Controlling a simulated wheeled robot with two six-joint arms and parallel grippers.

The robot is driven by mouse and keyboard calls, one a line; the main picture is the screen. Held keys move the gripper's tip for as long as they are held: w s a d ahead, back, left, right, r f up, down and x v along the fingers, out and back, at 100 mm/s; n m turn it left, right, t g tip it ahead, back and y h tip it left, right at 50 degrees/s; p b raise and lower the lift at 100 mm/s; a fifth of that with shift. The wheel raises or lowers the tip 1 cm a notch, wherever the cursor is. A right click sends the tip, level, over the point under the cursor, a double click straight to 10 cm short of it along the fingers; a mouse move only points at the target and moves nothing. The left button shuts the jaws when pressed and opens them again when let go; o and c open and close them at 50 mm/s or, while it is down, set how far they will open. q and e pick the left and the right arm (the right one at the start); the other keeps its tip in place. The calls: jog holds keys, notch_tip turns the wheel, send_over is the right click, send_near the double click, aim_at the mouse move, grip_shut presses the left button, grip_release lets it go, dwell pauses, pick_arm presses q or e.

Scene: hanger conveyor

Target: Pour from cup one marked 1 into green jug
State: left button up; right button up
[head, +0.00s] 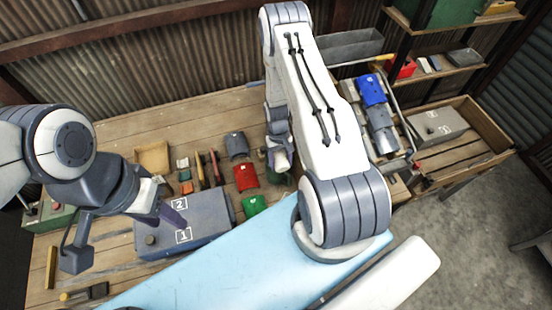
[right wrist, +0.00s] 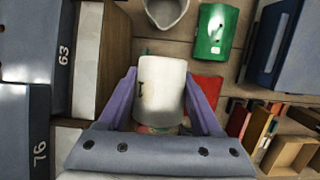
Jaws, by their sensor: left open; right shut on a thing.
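My right gripper (right wrist: 158,100) is shut on a white cup (right wrist: 162,88) marked 1, with one purple finger on either side. In the head view this gripper (head: 280,160) hangs over the table, and the cup is hard to make out there. A green rounded thing (right wrist: 213,32) with a white label lies beyond the cup in the right wrist view; I cannot tell whether it is the jug. In the head view, dark green (head: 283,180) shows partly hidden beneath the right gripper. My left gripper (head: 172,212) is open and empty above the grey-blue box marked 1 and 2 (head: 205,212).
A pale spouted vessel (right wrist: 166,10) is cut off at the top of the right wrist view. Red (head: 246,177), green (head: 254,205) and grey (head: 236,145) curved pieces stand on the table. Numbered grey boxes (right wrist: 28,45) crowd the wrist view's left. Bare wood (head: 110,140) lies at the left.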

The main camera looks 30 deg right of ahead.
jog(key=shift+w+f+g+b, duration=0.2)
jog(key=shift+g+b, duration=0.1)
jog(key=shift+b, duration=0.35)
jog(key=shift+s+r, duration=0.1)
jog(key=shift+s+r+p, duration=0.1)
jog(key=shift+r+p, duration=0.1)
jog(key=shift+p, duration=0.35)
jog(key=shift+s+t, duration=0.1)
jog(key=shift+t, duration=0.5)
jog(key=shift+s+t, duration=0.1)
jog(key=shift+t, duration=0.2)
jog(key=t+b, duration=0.1)
jog(key=b, duration=0.6)
jog(key=t+h+b, duration=0.1)
jog(key=b, duration=0.5)
jog(key=shift+f+t+b, duration=0.25)
jog(key=shift+t+b, duration=0.05)
jog(key=shift+b, duration=0.1)
jog(key=shift+a+r+b, duration=0.1)
jog(key=shift+r+b, duration=0.05)
jog(key=shift+b, duration=0.2)
jog(key=shift+s+r, duration=0.1)
jog(key=shift+r, duration=0.15)
